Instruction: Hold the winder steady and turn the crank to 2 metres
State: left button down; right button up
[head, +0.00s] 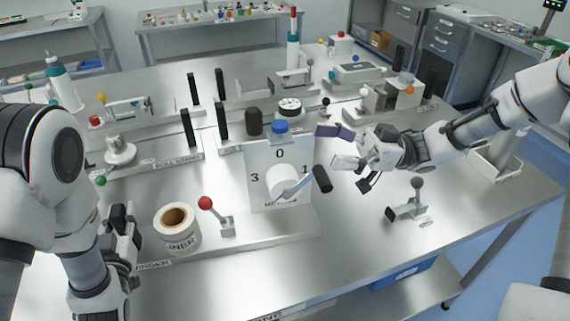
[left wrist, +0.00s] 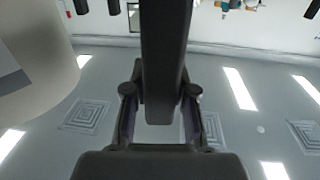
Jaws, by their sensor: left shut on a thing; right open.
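The winder is a metal base (head: 225,247) with an upright white dial plate (head: 262,160) marked 0, 1 and 3; the bottom mark is mostly hidden. Its crank has a white hub (head: 281,182), an arm pointing right and slightly up toward the 1, and a black handle (head: 322,178). My left gripper (head: 122,228) is shut on a dark upright post at the base's left end; the post (left wrist: 165,60) shows between the fingers in the left wrist view. My right gripper (head: 340,148) is open and empty, just above and right of the crank handle, apparently apart from it.
A liner roll (head: 177,228) and a red-knobbed lever (head: 216,215) stand between my left gripper and the dial. A grey-knobbed lever (head: 413,200) is at right. Black posts, a blue-capped bottle (head: 280,128) and other fixtures crowd behind. The front right tabletop is clear.

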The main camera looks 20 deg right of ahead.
notch_tip(320, 180, up, 3)
jog(key=shift+s+f, duration=0.1)
jog(key=shift+f, duration=0.05)
jog(key=shift+d, duration=0.1)
jog(key=c, duration=0.5)
jog(key=shift+s+d+g, duration=0.15)
jog(key=shift+s+g, duration=0.1)
jog(key=shift+g, duration=0.15)
jog(key=c, duration=0.6)
jog(key=s+d+h, duration=0.1)
jog(key=d+g+h, duration=0.1)
jog(key=shift+s+d+n+h, duration=0.15)
jog(key=shift+s+n+h, duration=0.2)
jog(key=shift+n+h, duration=0.05)
grip_shut()
jog(key=m+t+h, duration=0.1)
jog(key=h, duration=0.2)
send_over(328, 178)
jog(key=a, duration=0.2)
notch_tip(328, 178, down, 4)
jog(key=shift+d+f, duration=0.1)
jog(key=shift+f, duration=0.05)
jog(key=shift+d+f, duration=0.45)
jog(key=shift+f, duration=0.4)
jog(key=shift+d+f, duration=0.45)
jog(key=shift+f, duration=0.35)
